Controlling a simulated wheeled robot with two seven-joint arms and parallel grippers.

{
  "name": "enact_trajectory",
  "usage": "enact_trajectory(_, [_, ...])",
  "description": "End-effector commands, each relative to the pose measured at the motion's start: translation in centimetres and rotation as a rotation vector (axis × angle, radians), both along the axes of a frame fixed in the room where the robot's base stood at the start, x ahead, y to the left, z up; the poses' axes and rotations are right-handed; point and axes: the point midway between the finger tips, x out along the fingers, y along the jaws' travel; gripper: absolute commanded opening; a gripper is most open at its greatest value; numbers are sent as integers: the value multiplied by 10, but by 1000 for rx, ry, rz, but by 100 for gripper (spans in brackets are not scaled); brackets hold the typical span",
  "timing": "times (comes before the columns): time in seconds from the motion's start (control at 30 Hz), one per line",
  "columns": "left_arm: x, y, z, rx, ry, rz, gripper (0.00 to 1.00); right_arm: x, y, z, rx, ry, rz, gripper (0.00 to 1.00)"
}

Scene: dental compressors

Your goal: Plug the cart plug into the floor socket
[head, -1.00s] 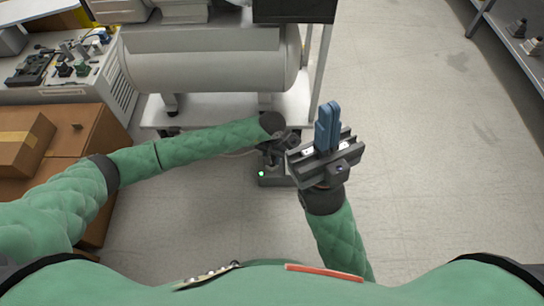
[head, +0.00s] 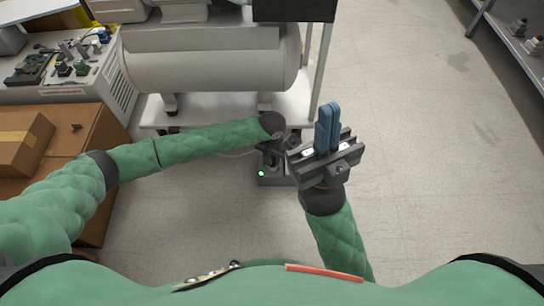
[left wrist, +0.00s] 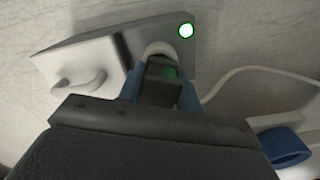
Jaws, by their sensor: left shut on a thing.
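The floor socket (head: 275,181) is a grey box on the floor beside the cart, with a small lit light at its front left corner. In the left wrist view the socket box (left wrist: 105,48) shows a bright green-white light and a pale round outlet rim. My left gripper (head: 272,160) points down over the box. Its blue fingers are shut on the dark cart plug (left wrist: 160,84), which is right at the pale rim. Whether the plug is fully seated is hidden. My right gripper (head: 327,128) points up to the right of the socket, its blue fingers together and empty.
The cart (head: 225,109) with its large grey tank (head: 210,68) stands just behind the socket. A pale cable (left wrist: 235,75) runs right from the socket area. Cardboard boxes (head: 62,150) stand at left. Open floor (head: 430,170) lies to the right.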

Motion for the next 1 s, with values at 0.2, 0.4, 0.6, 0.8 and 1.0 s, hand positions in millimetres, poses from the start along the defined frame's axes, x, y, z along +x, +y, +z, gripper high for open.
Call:
enact_trajectory(0.2, [0, 0, -4, 0, 0, 0, 10, 0, 0, -3, 0, -1, -1, 0])
enact_trajectory(0.4, [0, 0, -7, 0, 0, 0, 10, 0, 0, -5, 0, -1, -1, 0])
enact_trajectory(0.6, [0, 0, -11, 0, 0, 0, 10, 0, 0, -8, 0, -1, -1, 0])
enact_trajectory(0.8, [0, 0, -13, 0, 0, 0, 43, 0, 0, -10, 2, -2, -1, 0])
enact_trajectory(1.0, [0, 0, -15, 0, 0, 0, 43, 0, 0, -11, 2, -2, -1, 0])
